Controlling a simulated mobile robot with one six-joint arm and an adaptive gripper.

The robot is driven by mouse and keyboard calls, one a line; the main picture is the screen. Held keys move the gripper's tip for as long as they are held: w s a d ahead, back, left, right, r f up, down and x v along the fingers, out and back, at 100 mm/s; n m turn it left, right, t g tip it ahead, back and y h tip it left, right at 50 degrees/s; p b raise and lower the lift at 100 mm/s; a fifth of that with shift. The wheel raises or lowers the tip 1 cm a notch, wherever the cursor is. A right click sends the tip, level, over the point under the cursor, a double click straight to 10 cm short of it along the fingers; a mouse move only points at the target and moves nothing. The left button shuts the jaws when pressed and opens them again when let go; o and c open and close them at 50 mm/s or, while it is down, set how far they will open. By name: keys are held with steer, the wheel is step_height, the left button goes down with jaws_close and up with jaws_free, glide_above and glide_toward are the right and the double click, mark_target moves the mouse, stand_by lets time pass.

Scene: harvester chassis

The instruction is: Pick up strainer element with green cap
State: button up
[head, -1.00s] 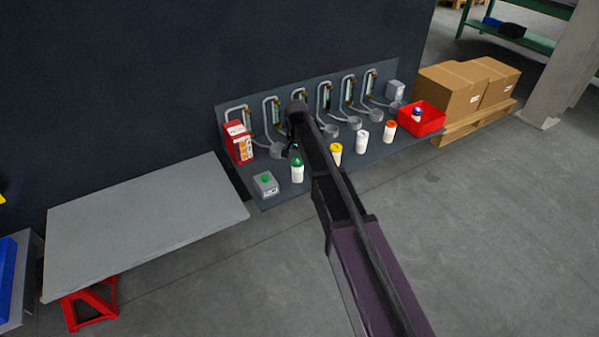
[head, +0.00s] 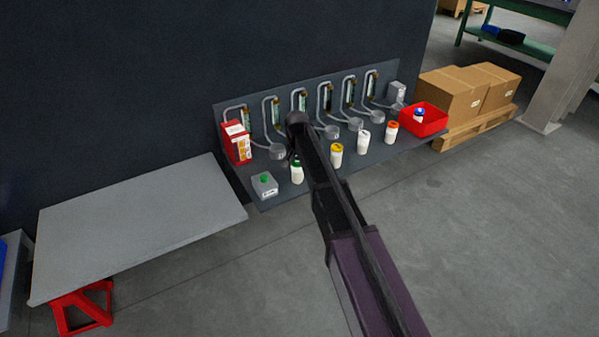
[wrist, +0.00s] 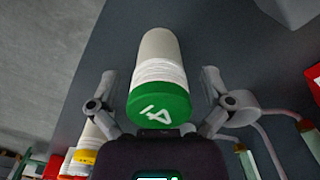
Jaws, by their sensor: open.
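The strainer element with the green cap (head: 297,176) stands on the dark shelf at the front, a white cylinder behind the grey box with a green button. In the wrist view, its green cap (wrist: 158,106), marked with a white character, faces me, and its white body stretches away. My gripper (wrist: 162,78) is open, with one finger on each side of the element; I see gaps beside the body and no clear contact. In the head view, my gripper (head: 294,153) is dark and small, just above the green cap and partly hidden by my arm.
Elements with yellow (head: 336,149), white (head: 363,136) and orange (head: 391,126) tops stand in a row to the right. A grey box with a green button (head: 265,189) and a red-and-white carton (head: 237,143) are close on the left. A red bin (head: 430,122) is at the far right.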

steer(key=c, duration=1.3)
steer(key=shift+r, duration=0.15)
step_height(320, 180, up, 3)
steer(key=p, duration=0.3)
steer(key=shift+r, duration=0.15)
steer(key=shift+s+d+r+p, duration=0.2)
steer(key=shift+s+p, duration=0.1)
steer(key=shift+p, duration=0.15)
steer(key=s+d, duration=0.1)
steer(key=s, duration=0.3)
steer(key=s+d, duration=0.2)
steer(key=s, duration=0.3)
steer(key=s+d+r+p, duration=0.1)
steer(key=s+d, duration=0.1)
steer(key=s, duration=0.3)
steer(key=shift+s+d, duration=0.15)
steer(key=shift+s, duration=0.05)
steer(key=shift+s, duration=0.1)
